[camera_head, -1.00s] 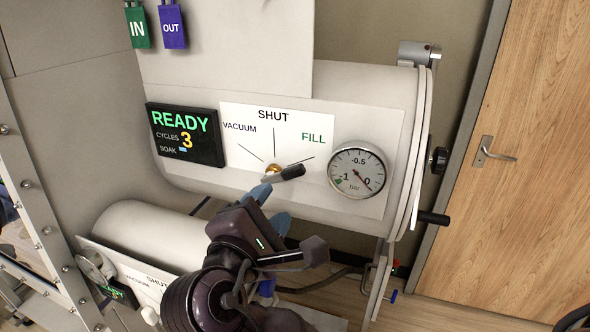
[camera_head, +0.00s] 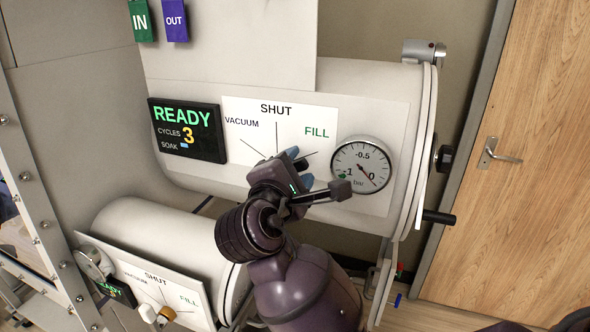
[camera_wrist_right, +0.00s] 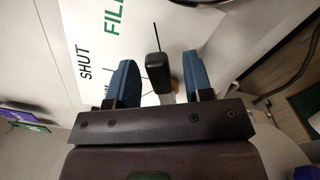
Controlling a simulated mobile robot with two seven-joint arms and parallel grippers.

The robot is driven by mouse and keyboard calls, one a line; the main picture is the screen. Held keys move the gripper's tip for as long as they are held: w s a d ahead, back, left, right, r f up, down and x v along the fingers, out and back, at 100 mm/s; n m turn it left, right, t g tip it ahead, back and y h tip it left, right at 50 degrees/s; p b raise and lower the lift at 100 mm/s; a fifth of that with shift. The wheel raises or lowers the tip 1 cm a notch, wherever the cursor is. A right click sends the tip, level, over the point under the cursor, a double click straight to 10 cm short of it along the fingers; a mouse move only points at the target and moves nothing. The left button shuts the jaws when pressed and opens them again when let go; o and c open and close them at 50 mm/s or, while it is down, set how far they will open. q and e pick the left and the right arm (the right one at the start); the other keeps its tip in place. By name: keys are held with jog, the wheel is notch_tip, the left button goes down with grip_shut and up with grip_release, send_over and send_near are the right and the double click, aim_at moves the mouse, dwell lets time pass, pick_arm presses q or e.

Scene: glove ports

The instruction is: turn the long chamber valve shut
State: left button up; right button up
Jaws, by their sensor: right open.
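The long chamber (camera_head: 370,90) carries a white dial plate (camera_head: 240,115) marked VACUUM, SHUT and FILL. Its valve handle (camera_head: 301,163) is a black lever, mostly hidden behind my right gripper in the head view and lying toward the FILL side. My right gripper (camera_head: 299,168) is at the handle with blue fingers open. In the right wrist view the black handle (camera_wrist_right: 153,66) stands between the two spread fingers of the gripper (camera_wrist_right: 159,72), with a gap on each side. A bit of brass hub shows behind it. My left gripper is not in view.
A pressure gauge (camera_head: 361,165) sits just right of the gripper, its needle near 0. A READY display (camera_head: 187,130) is at the left. A smaller chamber (camera_head: 160,240) with its own valve (camera_head: 165,315) lies below left. A wooden door (camera_head: 530,180) is at the right.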

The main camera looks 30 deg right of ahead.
jog(key=shift+c, duration=0.2)
grip_shut()
